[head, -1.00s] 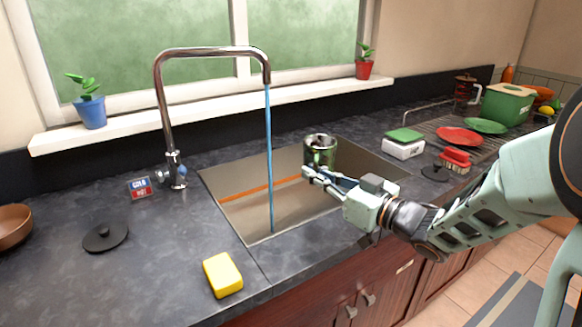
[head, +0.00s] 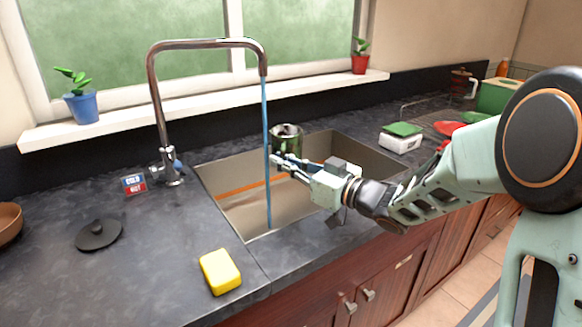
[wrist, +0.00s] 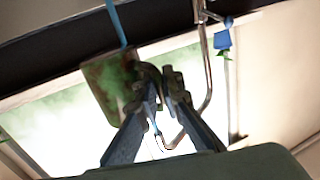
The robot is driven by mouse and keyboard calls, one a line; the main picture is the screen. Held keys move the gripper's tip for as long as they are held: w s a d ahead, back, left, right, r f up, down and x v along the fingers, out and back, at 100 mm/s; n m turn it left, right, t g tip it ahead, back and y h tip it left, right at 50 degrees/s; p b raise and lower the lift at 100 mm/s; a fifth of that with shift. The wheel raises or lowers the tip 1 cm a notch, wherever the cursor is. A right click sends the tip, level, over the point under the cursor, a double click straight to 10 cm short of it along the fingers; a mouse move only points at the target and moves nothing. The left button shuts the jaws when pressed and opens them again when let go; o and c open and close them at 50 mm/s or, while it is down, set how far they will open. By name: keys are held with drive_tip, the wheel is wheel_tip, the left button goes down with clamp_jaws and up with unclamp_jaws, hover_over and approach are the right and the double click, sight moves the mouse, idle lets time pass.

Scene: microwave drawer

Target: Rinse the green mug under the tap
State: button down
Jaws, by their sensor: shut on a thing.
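The green mug (head: 287,141) is dark and shiny and is held upright above the sink (head: 352,160), just right of the water stream. My gripper (head: 284,163) is shut on it from the near side. In the wrist view the mug (wrist: 112,82) shows between and left of the fingers of my gripper (wrist: 160,85). The tap (head: 155,100) is a tall metal arch, and a blue stream of water (head: 267,120) falls from its spout into the sink. I cannot tell whether the stream touches the mug.
A yellow sponge (head: 220,271) lies at the counter's front edge. A black lid (head: 98,233) and a brown bowl (head: 9,222) are at the left. A white and green box (head: 401,138) stands right of the sink. Potted plants (head: 82,105) line the sill.

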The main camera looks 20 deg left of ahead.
drive_tip(key=w+f+b+x, duration=0.1)
drive_tip(key=x, duration=0.6)
drive_tip(key=shift+a+f, duration=0.15)
drive_tip(key=shift+f, duration=0.05)
drive_tip(key=shift+w, duration=0.3)
idle(0.5)
drive_tip(key=shift+w+d, duration=0.35)
drive_tip(key=shift+w, duration=0.05)
drive_tip(key=shift+s, duration=0.1)
drive_tip(key=shift+s+a, duration=0.35)
drive_tip(key=shift+s, duration=0.1)
drive_tip(key=shift+s+a+p+v, duration=0.1)
drive_tip(key=shift+s+v, duration=0.05)
drive_tip(key=shift+v, duration=1.2)
drive_tip(key=shift+s+a+p+v, duration=0.1)
drive_tip(key=shift+s+v, duration=0.1)
drive_tip(key=shift+v, duration=1.1)
drive_tip(key=shift+s+a+p+v, duration=0.1)
drive_tip(key=shift+s+v, duration=0.05)
drive_tip(key=shift+v, duration=1.2)
